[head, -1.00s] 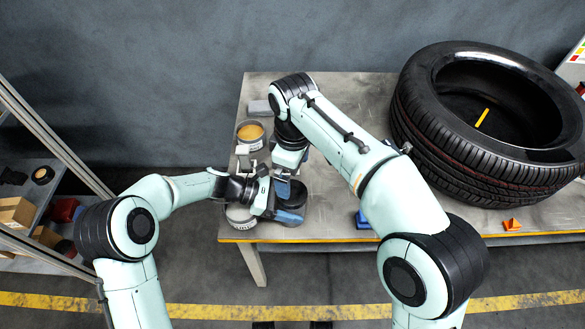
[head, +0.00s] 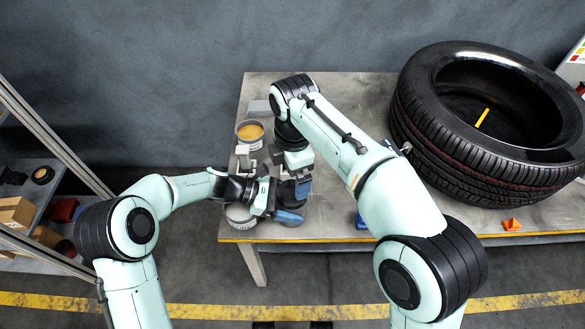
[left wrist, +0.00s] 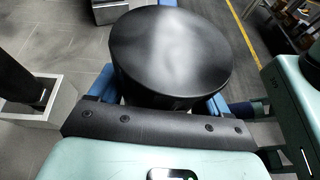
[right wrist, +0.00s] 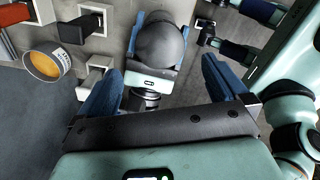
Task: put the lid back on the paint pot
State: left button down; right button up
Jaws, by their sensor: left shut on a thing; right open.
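A paint pot (head: 250,132) stands open at the table's left edge, with orange-yellow paint inside. It also shows at the left of the right wrist view (right wrist: 47,65). My left gripper (head: 284,202) is shut on a dark, round-topped thing (left wrist: 170,50), which fills the space between its blue fingers. I cannot tell whether this is the lid. The right wrist view shows the same dark thing (right wrist: 160,45) ahead of my right gripper. My right gripper (right wrist: 163,90) is open with nothing between its fingers. In the head view it hangs close above my left gripper, hiding part of the dark thing.
A second grey can (head: 240,216) stands at the table's front left corner. Small grey blocks with dark parts (right wrist: 95,78) lie near the open pot. A large tyre (head: 490,120) takes up the table's right. An orange piece (head: 511,225) lies at the front edge.

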aim_at(292, 192)
notch_tip(292, 192, down, 8)
jog(key=shift+r, duration=0.15)
dwell(0.3)
jog(key=c, duration=1.1)
jog(key=m, duration=0.4)
jog(key=shift+a+m, duration=0.1)
jog(key=shift+m, duration=0.3)
jog(key=m, duration=0.5)
